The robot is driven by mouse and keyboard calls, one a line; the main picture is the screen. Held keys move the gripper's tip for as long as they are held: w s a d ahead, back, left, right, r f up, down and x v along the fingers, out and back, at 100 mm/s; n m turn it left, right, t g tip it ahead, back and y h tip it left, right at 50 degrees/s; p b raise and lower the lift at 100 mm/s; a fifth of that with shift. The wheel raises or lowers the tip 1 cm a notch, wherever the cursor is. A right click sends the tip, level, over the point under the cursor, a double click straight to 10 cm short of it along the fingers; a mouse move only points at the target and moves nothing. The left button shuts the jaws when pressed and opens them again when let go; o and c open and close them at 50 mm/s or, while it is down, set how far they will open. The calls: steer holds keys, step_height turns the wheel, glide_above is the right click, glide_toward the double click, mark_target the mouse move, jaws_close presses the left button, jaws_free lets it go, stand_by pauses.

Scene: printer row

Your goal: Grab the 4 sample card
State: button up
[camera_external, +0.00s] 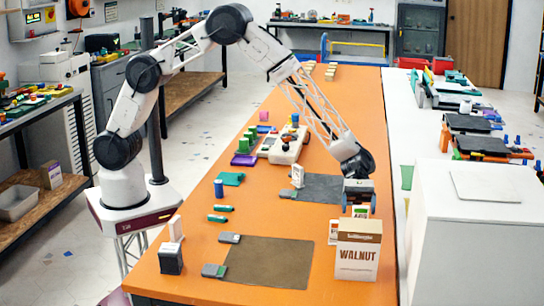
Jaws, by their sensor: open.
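My gripper (358,208) is open and points down at the right side of the orange table, just behind a box labelled WALNUT (358,262). A white card with a green mark (360,210) shows between or just behind the fingers; I cannot tell whether they touch it. Another small white card (333,231) stands left of the box, partly hidden by it. A white upright card (297,176) stands by the grey mat. The numbers on the cards are too small to read, so I cannot tell which one is the 4 sample card.
A brown mat (268,263) lies at the front and a dark grey mat (322,188) lies behind it. Small green and grey pieces, a blue cylinder (219,188) and a white device (288,146) are on the left. A white cabinet (470,240) stands close on the right.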

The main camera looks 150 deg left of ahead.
mark_target(361, 209)
steer(key=shift+x, duration=2.6)
steer(key=shift+w+a, duration=0.15)
steer(key=c, duration=1)
steer(key=shift+r, duration=0.1)
steer(key=shift+r, duration=0.65)
step_height(361, 209, up, 2)
steer(key=shift+r, duration=0.1)
steer(key=s+d, duration=0.2)
steer(key=s, duration=0.2)
steer(key=s+d+r, duration=0.1)
steer(key=s+d, duration=0.2)
steer(key=s, duration=0.2)
steer(key=s+d, duration=0.3)
steer(key=s, duration=0.1)
steer(key=shift+s+r, duration=0.15)
steer(key=shift+s, duration=0.25)
